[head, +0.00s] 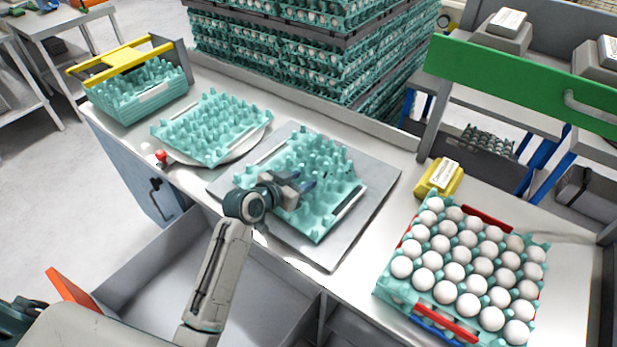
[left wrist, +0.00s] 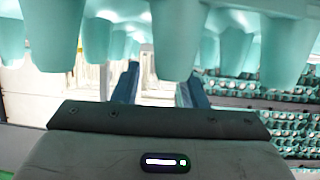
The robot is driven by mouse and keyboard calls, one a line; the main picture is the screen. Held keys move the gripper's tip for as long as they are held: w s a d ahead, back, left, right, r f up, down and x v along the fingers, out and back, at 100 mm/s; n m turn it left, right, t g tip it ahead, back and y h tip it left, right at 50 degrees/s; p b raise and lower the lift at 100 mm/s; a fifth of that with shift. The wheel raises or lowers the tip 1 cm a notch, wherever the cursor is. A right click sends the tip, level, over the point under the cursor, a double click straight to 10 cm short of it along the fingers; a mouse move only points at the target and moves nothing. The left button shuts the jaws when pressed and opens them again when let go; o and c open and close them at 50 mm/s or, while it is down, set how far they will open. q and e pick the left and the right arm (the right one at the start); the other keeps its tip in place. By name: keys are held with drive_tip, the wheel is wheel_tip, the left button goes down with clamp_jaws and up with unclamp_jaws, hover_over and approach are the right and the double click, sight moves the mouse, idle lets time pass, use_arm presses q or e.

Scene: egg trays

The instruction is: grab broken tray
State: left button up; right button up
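An empty teal egg tray (head: 335,180) lies on a grey square plate (head: 375,205) in the middle of the bench. Its outline looks uneven, but I cannot tell clearly where it is broken. My left gripper (head: 305,184) is over the near left part of this tray, among its pegs. In the left wrist view, the two blue fingers (left wrist: 158,88) stand apart with a gap between them, and teal tray pegs (left wrist: 180,40) fill the top of the picture. I see nothing clamped between the fingers. My right gripper is not in view.
Another empty teal tray (head: 210,128) lies on a round white plate (head: 258,139). Stacked empty trays (head: 140,98) sit in a yellow-handled holder (head: 125,58) at the left. A full egg tray (head: 400,290) and a yellow scale-like box (head: 438,178) stand at the right. Tall egg stacks (head: 300,45) are behind.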

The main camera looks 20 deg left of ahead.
sight(314, 174)
use_arm(q)
drive_tip(key=p+x, duration=0.1)
drive_tip(key=x, duration=0.2)
drive_tip(key=shift+w+r, duration=0.15)
drive_tip(key=shift+w, duration=0.05)
drive_tip(key=shift+w+d+f, duration=0.2)
drive_tip(key=shift+w+f, duration=0.1)
drive_tip(key=shift+w, duration=0.1)
clamp_jaws()
drive_tip(key=shift+r+p, duration=0.1)
drive_tip(key=shift+p, duration=0.2)
